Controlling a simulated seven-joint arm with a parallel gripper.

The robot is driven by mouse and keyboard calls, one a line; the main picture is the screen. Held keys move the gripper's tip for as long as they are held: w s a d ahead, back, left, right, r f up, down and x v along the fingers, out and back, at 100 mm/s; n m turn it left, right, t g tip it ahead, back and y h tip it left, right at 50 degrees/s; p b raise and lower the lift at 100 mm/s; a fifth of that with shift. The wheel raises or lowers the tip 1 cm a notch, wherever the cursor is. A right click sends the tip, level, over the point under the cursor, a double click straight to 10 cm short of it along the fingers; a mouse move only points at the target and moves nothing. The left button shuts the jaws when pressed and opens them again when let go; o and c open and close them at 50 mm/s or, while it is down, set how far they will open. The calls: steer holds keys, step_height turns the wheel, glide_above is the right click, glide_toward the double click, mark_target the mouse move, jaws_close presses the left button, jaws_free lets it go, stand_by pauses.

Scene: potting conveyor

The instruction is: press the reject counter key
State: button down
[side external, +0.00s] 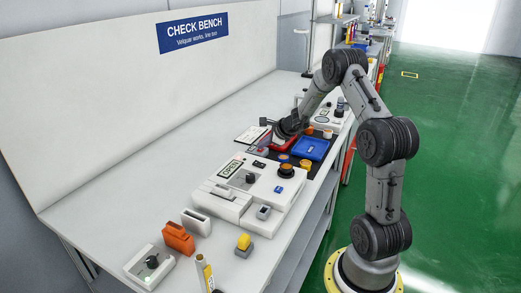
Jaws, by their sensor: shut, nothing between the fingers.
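My gripper (267,140) is small and dark in this view, at the far half of the bench. It is shut and empty, and points down and left beside a red item (285,143) on a dark mat. A grey device with a reddish spot (262,150) lies just under or beside the fingertips. I cannot tell whether the fingertips touch it. No label reading reject counter is legible, so I cannot tell which key is the reject counter key.
A white panel (230,207) with an OPEN sign, knob and orange button stands nearer. A blue tray (311,149) is to the right. Orange (178,238) and white holders, a yellow-topped button box (243,245) and a knob box (149,266) stand in front. Bare bench lies along the back wall.

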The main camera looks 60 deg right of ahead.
stand_by(0.3)
steer(key=shift+r, duration=0.75)
steer(key=shift+r, duration=2.5)
